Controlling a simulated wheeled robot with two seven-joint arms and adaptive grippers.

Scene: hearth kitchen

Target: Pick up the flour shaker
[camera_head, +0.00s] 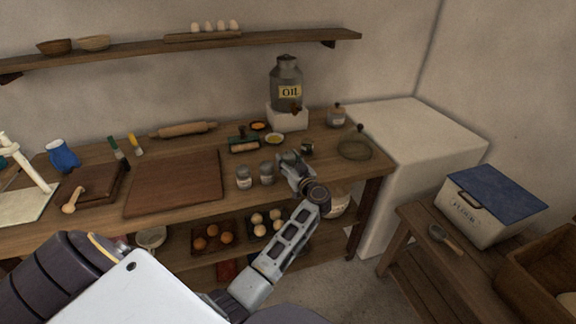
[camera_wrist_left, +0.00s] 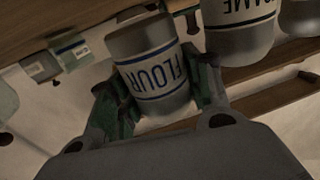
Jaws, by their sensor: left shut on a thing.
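The flour shaker (camera_wrist_left: 154,72) is a metal cylinder with a cream label reading FLOUR, upside down in the left wrist view. My left gripper (camera_head: 291,164) is shut on it, with a green-padded finger on each side. In the head view the gripper is at the table's front edge, right of two similar shakers, and hides the flour shaker or most of it. One neighbour, a shaker with a label ending in AME (camera_wrist_left: 238,28), stands close beside it in the wrist view. I cannot tell whether the flour shaker touches the table. My right gripper is not in view.
Two shakers (camera_head: 243,178) (camera_head: 266,173) stand left of the gripper. A cutting board (camera_head: 175,183) lies left. Eggs sit on the lower shelf.

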